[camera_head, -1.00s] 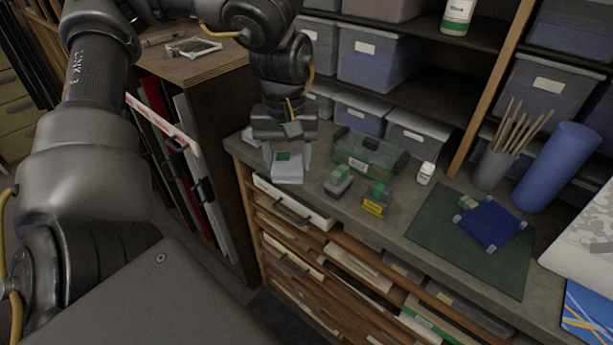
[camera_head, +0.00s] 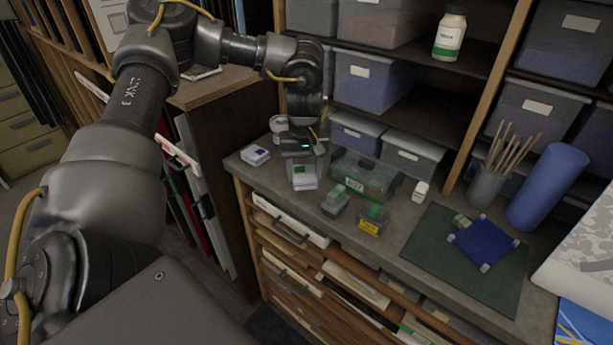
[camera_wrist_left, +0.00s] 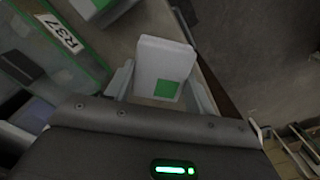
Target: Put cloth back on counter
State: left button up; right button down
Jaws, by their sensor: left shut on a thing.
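My left gripper (camera_head: 304,160) is over the left part of the counter, pointing down. It is shut on a pale, pad-like thing, taken as the cloth (camera_head: 305,183), with a green square on it. In the left wrist view the cloth (camera_wrist_left: 163,60) stands between the two fingers (camera_wrist_left: 160,92), one at each side. The cloth is at or just above the grey counter (camera_head: 400,195); I cannot tell if it touches. My right gripper is not in view.
A similar pale block (camera_head: 255,155) lies left of the gripper. A blue square (camera_head: 483,243) lies on a dark green mat (camera_head: 430,250). Shelves with bins stand behind.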

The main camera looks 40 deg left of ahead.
aim_at(306, 169)
pick_arm(q)
jog(key=shift+w+a+f, duration=0.2)
jog(key=shift+w+f, duration=0.35)
jog(key=shift+f, duration=0.1)
notch_tip(306, 169, down, 2)
jog(key=shift+f+p, duration=0.1)
jog(key=shift+p, duration=0.8)
jog(key=shift+w+f, duration=0.1)
jog(key=shift+f, duration=0.4)
jog(key=o, duration=0.9)
jog(key=shift+f, duration=0.15)
jog(key=shift+o, duration=0.2)
